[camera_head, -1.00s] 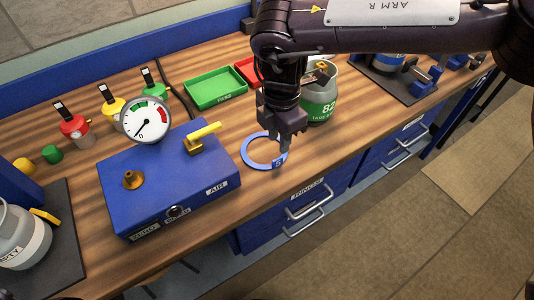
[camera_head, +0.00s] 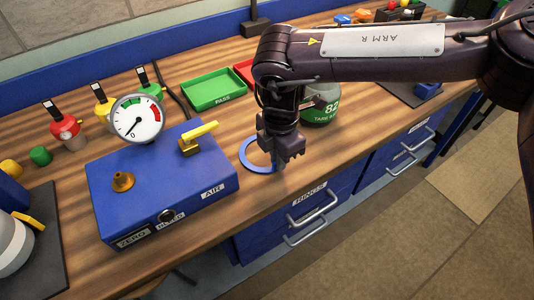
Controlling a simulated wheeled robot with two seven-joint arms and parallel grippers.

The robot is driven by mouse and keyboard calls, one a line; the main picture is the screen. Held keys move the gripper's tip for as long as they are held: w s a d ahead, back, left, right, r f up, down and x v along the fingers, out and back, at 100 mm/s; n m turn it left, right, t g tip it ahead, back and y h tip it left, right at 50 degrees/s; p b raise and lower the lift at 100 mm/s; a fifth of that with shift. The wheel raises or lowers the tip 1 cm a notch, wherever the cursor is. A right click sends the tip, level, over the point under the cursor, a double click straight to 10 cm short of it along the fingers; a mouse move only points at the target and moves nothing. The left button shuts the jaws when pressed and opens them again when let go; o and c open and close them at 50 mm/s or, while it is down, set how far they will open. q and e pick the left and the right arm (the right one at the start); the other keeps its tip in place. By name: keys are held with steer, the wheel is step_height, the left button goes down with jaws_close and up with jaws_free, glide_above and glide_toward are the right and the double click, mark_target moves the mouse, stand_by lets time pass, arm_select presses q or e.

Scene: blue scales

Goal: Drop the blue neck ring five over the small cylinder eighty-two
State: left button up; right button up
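The blue neck ring (camera_head: 244,154) lies on the wooden bench right of the blue box. Its right side and its number tag are hidden behind my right gripper. My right gripper (camera_head: 279,163) points down over the ring's right edge. Whether its fingers are open or closed on the ring cannot be told. The small cylinder (camera_head: 322,114), grey with a green band reading 82, stands upright behind and right of the gripper. My arm hides its upper left part. My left gripper is not in view.
The blue box (camera_head: 150,200) carries a gauge (camera_head: 136,121) and a yellow-handled valve (camera_head: 198,139). Green (camera_head: 212,90) and red (camera_head: 243,70) trays lie behind. Drawers (camera_head: 312,210) are under the bench's front edge. Some bench is bare in front of the ring.

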jaws_close()
steer(key=shift+r+p, duration=1.55)
steer(key=shift+r, duration=0.45)
steer(key=shift+r, duration=0.1)
